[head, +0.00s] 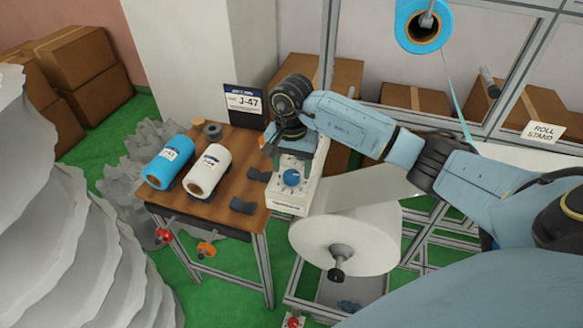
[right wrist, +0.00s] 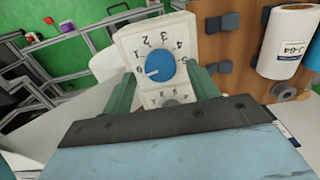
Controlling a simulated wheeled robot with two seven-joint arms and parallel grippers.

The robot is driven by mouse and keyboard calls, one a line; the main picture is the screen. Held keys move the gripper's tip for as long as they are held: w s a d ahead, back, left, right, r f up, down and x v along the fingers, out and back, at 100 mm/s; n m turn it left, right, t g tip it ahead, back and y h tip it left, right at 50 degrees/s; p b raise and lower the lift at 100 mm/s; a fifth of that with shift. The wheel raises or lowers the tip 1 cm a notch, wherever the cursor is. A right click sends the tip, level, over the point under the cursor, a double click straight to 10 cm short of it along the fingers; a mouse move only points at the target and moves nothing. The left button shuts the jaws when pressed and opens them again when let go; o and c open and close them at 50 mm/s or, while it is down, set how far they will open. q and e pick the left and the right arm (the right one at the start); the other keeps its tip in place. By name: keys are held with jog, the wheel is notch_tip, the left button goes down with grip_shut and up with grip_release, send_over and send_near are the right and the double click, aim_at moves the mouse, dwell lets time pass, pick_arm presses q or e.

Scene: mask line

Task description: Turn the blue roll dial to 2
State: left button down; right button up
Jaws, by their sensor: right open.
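The blue roll dial (head: 291,177) is a round knob on a white control box (head: 284,203) at the table's right edge. In the right wrist view the blue dial (right wrist: 159,66) has numbers around it, and its white pointer mark sits on the left side, pointing left and slightly down, apparently just below the 1. My right gripper (head: 288,155) is at the box, just behind the dial in the head view. In the right wrist view its green fingers (right wrist: 162,78) stand open on either side of the dial's lower part; contact cannot be told. My left gripper is not in view.
A smaller grey dial (right wrist: 169,102) sits below the blue one. A blue roll (head: 168,161) and a white roll (head: 208,171) lie on the wooden table (head: 228,211). A J-47 sign (head: 243,103) stands behind. A large white roll (head: 345,238) is close to the box's right.

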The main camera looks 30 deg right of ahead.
jog(key=shift+f, duration=0.85)
jog(key=shift+c, duration=0.2)
jog(key=c, duration=0.9)
jog(key=shift+c, duration=0.2)
